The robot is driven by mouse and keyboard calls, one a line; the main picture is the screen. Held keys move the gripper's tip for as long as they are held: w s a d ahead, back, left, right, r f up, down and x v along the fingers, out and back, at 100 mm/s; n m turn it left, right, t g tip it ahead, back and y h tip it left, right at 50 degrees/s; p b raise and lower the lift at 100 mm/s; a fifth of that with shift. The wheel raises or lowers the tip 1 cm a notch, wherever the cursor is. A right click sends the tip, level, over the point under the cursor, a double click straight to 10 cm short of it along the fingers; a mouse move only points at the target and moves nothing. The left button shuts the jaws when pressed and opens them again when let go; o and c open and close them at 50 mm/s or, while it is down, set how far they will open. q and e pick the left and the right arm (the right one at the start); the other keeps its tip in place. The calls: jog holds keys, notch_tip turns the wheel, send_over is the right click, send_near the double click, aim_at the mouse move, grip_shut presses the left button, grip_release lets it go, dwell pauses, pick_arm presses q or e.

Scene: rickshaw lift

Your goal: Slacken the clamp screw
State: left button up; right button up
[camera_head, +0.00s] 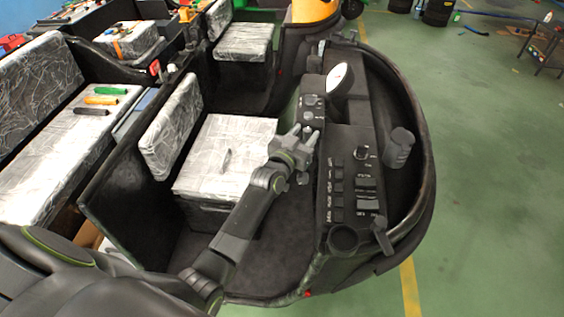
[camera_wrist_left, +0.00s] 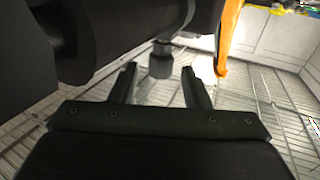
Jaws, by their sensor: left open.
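My left gripper (camera_head: 306,138) is beside the left edge of the vehicle's dashboard in the head view, over the front seat area. In the left wrist view its two fingers (camera_wrist_left: 160,88) are apart with nothing between the tips. A short dark knob (camera_wrist_left: 160,63), which looks like the clamp screw, hangs under a large dark rounded body (camera_wrist_left: 125,35). In that picture it appears between and just beyond the fingertips. I cannot tell whether they touch it. In the head view I cannot make out the screw. My right gripper is not in view.
A wrapped seat (camera_head: 226,150) lies under my left arm. Screwdrivers (camera_head: 101,99) lie on the wrapped bench at left. An orange strip (camera_wrist_left: 229,38) stands right of the knob.

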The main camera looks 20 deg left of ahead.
pick_arm(q)
jog(key=s+a+b, duration=0.1)
jog(key=s+b, duration=0.4)
jog(key=s, duration=1)
jog(key=shift+a, duration=0.35)
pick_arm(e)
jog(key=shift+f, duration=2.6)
